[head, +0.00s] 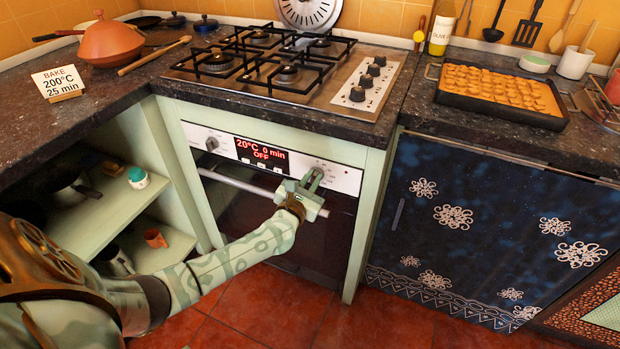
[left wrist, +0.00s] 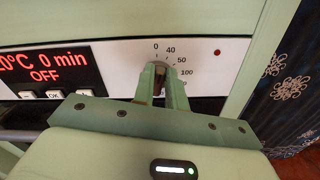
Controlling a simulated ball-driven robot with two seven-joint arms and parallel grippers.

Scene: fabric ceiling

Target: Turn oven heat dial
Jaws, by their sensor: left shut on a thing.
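The oven (head: 262,158) is set under the hob, and its red display (left wrist: 50,66) reads 20°C, 0 min, OFF. The heat dial (left wrist: 159,69) is on the right of the control panel, with a printed scale around it that includes 0, 40, 50 and 100. My left gripper (head: 313,178) is at the dial, its fingers (left wrist: 161,82) shut on the dial from either side. The fingers hide most of the dial, and in the head view the gripper covers it. My right gripper is not in view.
A card (head: 58,82) on the left counter reads BAKE 200°C 25 min. Another knob (head: 211,143) is left of the display. The oven handle (head: 235,182) runs below the panel, under my gripper. A baking tray (head: 440,92) of food stands on the right counter.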

